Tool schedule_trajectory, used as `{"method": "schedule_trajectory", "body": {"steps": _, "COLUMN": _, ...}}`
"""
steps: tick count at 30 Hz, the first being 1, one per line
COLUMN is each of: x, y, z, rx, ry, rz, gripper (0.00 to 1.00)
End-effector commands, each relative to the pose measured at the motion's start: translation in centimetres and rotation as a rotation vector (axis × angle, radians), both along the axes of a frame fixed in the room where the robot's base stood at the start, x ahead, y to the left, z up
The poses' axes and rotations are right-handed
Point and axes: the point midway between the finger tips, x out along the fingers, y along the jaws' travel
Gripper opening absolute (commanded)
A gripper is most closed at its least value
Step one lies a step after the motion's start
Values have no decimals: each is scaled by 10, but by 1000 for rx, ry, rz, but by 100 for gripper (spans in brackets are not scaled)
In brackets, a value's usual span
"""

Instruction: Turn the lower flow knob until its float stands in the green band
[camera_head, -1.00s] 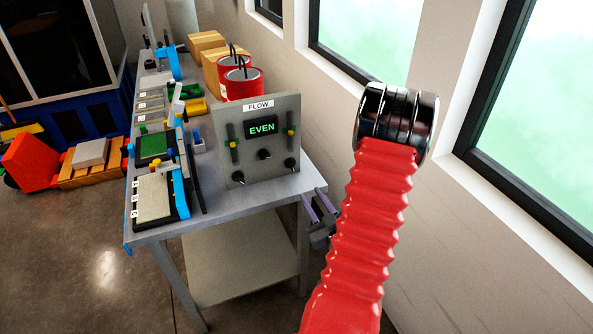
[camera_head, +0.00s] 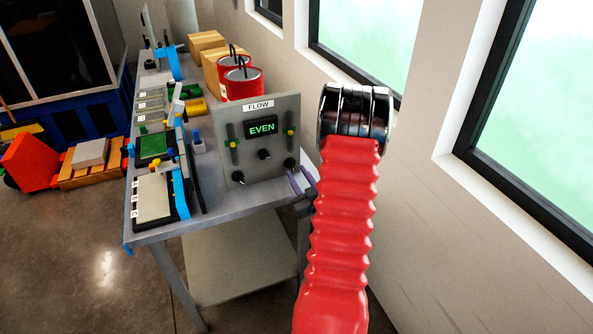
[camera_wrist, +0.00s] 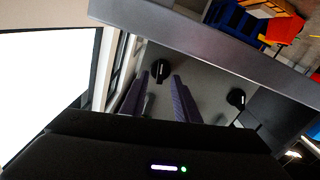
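The grey FLOW panel (camera_head: 275,109) stands on the bench, with a lit display (camera_head: 262,127) reading EVEN. It has a left gauge (camera_head: 231,131) and a right gauge (camera_head: 290,120), each with small yellow and green marks; float position against the band is too small to tell. Black knobs sit at lower left (camera_head: 238,177), middle (camera_head: 264,154) and lower right (camera_head: 291,164). My gripper (camera_head: 301,179) is open, its purple fingers near the lower-right knob. In the wrist view that knob (camera_wrist: 160,70) shows between the fingertips, apparently untouched; the lower-left knob (camera_wrist: 236,97) is to the right.
Red cans (camera_head: 243,84) stand behind the panel, with cardboard boxes (camera_head: 207,42) farther back. A tray with a pale slab (camera_head: 153,198) and blue-edged parts lie left of the panel. The wall and windows (camera_head: 365,35) are on the right.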

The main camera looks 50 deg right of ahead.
Motion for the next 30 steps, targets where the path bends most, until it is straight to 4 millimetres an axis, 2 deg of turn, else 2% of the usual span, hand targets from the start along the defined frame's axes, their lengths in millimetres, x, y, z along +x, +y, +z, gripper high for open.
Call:
{"method": "schedule_trajectory", "body": {"steps": 6, "x": 20, "y": -12, "z": 0, "rx": 0, "ry": -1, "rz": 0, "gripper": 28}}
{"method": "schedule_trajectory", "body": {"steps": 17, "x": 23, "y": -14, "z": 0, "rx": 1, "ry": -1, "rz": 0, "gripper": 28}}
{"method": "schedule_trajectory", "body": {"steps": 27, "x": 23, "y": -14, "z": 0, "rx": 0, "ry": 0, "rz": 0, "gripper": 5}}
{"method": "schedule_trajectory", "body": {"steps": 30, "x": 23, "y": -14, "z": 0, "rx": 0, "ry": 0, "rz": -1, "gripper": 0}}
